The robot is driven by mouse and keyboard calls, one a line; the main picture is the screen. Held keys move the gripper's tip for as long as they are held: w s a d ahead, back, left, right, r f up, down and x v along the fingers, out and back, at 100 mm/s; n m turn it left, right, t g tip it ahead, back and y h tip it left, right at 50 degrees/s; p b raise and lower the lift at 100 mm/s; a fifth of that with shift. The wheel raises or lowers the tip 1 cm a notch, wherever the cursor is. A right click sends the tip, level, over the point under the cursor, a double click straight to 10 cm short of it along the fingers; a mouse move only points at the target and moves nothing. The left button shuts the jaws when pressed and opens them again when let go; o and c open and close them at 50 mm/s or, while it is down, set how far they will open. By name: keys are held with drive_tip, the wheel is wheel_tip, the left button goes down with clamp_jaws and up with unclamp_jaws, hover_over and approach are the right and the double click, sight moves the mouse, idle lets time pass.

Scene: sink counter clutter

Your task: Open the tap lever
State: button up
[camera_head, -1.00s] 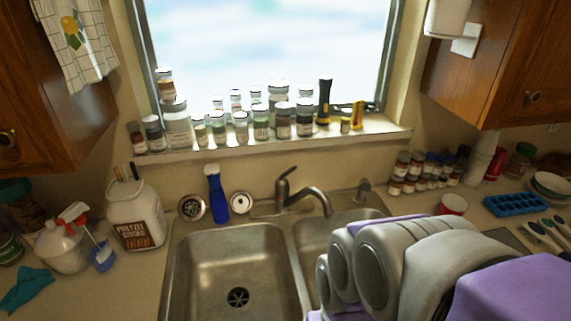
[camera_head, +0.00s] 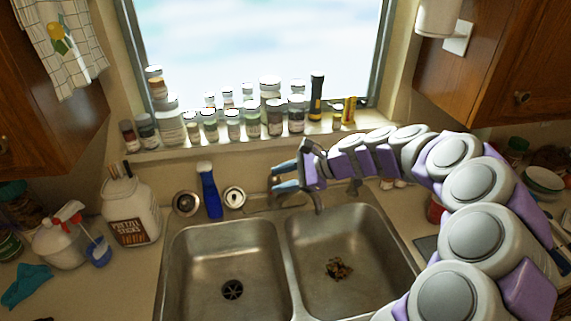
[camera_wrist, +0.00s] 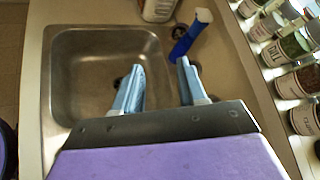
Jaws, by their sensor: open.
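The metal tap (camera_head: 317,202) stands at the back rim of the double sink, and only its spout end and part of its base show in the head view. My gripper and wrist cover its lever and most of its body. My gripper (camera_head: 273,177) is open, with blue-grey fingers pointing left, in front of where the tap stands in the picture. Whether it touches the lever I cannot tell. In the wrist view my gripper (camera_wrist: 160,65) has its two fingers apart over the sink side, with no object seen between them. I cannot make out the lever there.
The left basin (camera_head: 195,265) is empty. The right basin (camera_head: 375,245) has brown scraps at its drain. Several jars (camera_head: 252,118) line the windowsill close behind my arm. A pretzel jar (camera_head: 131,210) stands farther left.

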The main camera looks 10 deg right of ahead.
drive_tip(key=w+d+f+m+t+h, duration=0.1)
drive_tip(key=w+d+f+m+t, duration=0.2)
drive_tip(key=d, duration=0.5)
drive_tip(key=w+d+f+m+t, duration=0.2)
drive_tip(key=w+d+f+m, duration=0.1)
drive_tip(key=w+d+m, duration=0.4)
drive_tip(key=shift+n, duration=0.6)
drive_tip(key=x, duration=0.5)
drive_tip(key=b+x, duration=0.1)
drive_tip(key=x, duration=0.4)
drive_tip(key=f+x, duration=0.1)
drive_tip(key=x, duration=0.3)
drive_tip(key=shift+w+a+f, duration=0.1)
drive_tip(key=shift+a+f, duration=0.05)
drive_tip(key=shift+a, duration=0.05)
drive_tip(key=shift+w+a+f, duration=0.15)
drive_tip(key=shift+w+a, duration=0.2)
drive_tip(key=shift+a, duration=0.2)
drive_tip(key=shift+d, duration=0.1)
drive_tip(key=shift+c, duration=0.2)
drive_tip(key=shift+c, duration=0.8)
clamp_jaws()
